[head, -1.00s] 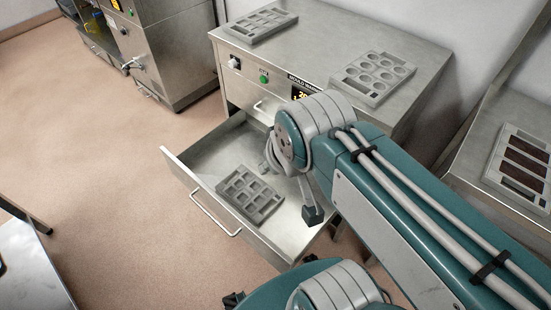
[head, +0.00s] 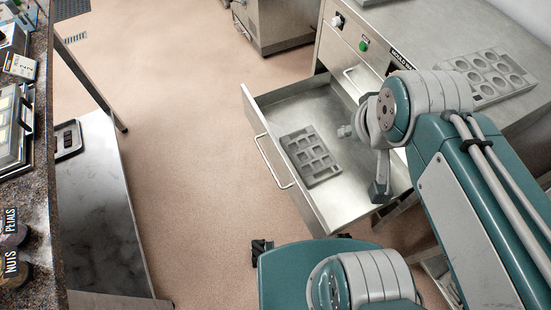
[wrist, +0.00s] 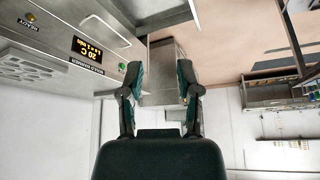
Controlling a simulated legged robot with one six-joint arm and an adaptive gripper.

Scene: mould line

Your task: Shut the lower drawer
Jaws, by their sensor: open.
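The lower drawer (head: 262,133) of the mould warmer (head: 322,50) is pulled well out in the head view. Its bar handle (head: 273,163) faces left, toward the open floor. A grey mould tray (head: 312,157) with square cavities lies inside it. The upper drawer, with its own handle (head: 352,82), looks shut above it. My arm reaches over the right side of the open drawer, and its end is largely hidden in the head view. In the wrist view my gripper (wrist: 159,88) has its two fingers apart with nothing held. Steel surfaces show beyond the fingers.
Another mould (head: 488,75) with round cavities lies on the warmer's top. A lit display (wrist: 87,50) shows on its front. A speckled counter (head: 45,215) and a steel table (head: 100,200) stand at the left. The pinkish floor (head: 190,150) between table and drawer is clear.

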